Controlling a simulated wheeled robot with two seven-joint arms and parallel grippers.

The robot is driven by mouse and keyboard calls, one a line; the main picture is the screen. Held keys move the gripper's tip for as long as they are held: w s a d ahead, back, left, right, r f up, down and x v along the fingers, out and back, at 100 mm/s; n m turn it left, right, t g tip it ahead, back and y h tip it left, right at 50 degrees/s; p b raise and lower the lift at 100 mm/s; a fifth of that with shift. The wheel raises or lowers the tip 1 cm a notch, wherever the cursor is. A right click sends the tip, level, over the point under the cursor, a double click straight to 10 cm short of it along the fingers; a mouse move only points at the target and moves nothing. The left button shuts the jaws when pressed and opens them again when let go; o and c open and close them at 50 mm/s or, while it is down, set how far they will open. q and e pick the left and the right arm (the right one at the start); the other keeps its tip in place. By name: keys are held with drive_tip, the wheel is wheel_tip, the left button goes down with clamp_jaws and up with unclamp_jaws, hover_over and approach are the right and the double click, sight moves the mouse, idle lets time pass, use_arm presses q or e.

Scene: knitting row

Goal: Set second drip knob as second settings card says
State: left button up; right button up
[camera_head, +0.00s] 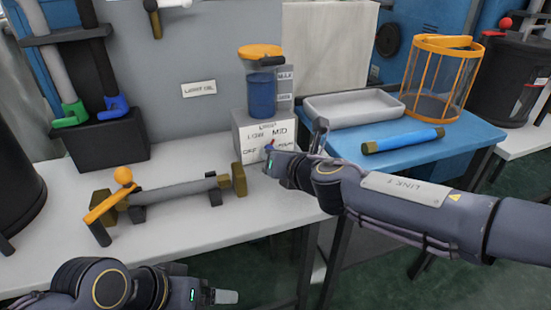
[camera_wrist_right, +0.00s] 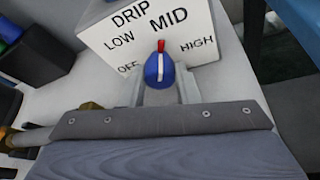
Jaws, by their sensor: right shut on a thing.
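The drip knob (camera_wrist_right: 160,68) is blue with a white line and a red tip. It sits on the white front of the drip box (camera_wrist_right: 102,50), marked DRIP, OFF, LOW, MID and HIGH. The red tip points up in the right wrist view, towards MID. My right gripper (camera_wrist_right: 161,90) is shut on the knob. In the head view the drip box (camera_head: 240,131) stands under a blue oil cup (camera_head: 262,95), and my right gripper hides part of its front. A wall card (camera_head: 198,89) seems to read LIGHT OIL. My left gripper (camera_head: 224,296) is low in the head view, away from the box.
A bar on brackets with an orange lever (camera_head: 106,205) lies on the white bench, left of the box. On the blue table are a grey tray (camera_head: 352,121), a blue roll (camera_head: 403,140) and an orange wire basket (camera_head: 437,80).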

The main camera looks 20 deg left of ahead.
sight(292, 193)
drive_tip(key=o, duration=1)
drive_tip(key=shift+c, duration=0.2)
drive_tip(key=p+v, duration=0.1)
drive_tip(key=v, duration=0.6)
drive_tip(key=shift+s+d+r, duration=0.15)
drive_tip(key=shift+s+d, duration=0.05)
drive_tip(key=shift+s, duration=0.05)
